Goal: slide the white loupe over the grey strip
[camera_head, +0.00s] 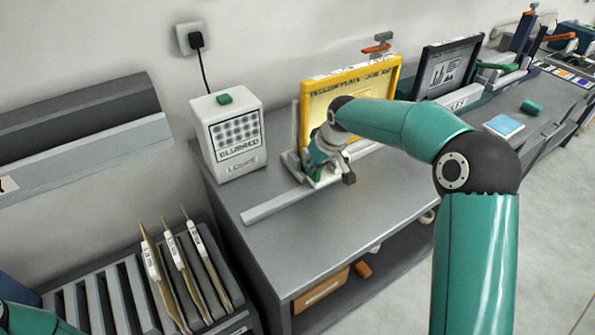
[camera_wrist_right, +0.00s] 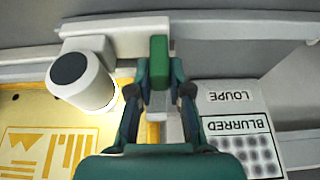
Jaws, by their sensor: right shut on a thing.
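The white loupe (camera_wrist_right: 85,82) is a short white cylinder with a dark round end, beside a white carriage with a green grip (camera_wrist_right: 158,60). My right gripper (camera_head: 325,165) is shut on this green grip; the fingers (camera_wrist_right: 158,85) stand on both sides of it in the wrist view. The loupe is at the lower left of the yellow-framed plate (camera_head: 302,120) and overlaps the plate's edge in the wrist view. A long pale grey strip (camera_head: 275,204) runs left from the carriage along the table. The gripper and wrist partly hide the loupe in the head view.
A white box (camera_head: 215,112) reading BLURRED, with a green top, stands left of the plate. A black-framed plate (camera_head: 447,68) stands farther right. A slotted rack (camera_head: 110,300) with tagged pieces is at lower left. The table front (camera_head: 305,250) is clear.

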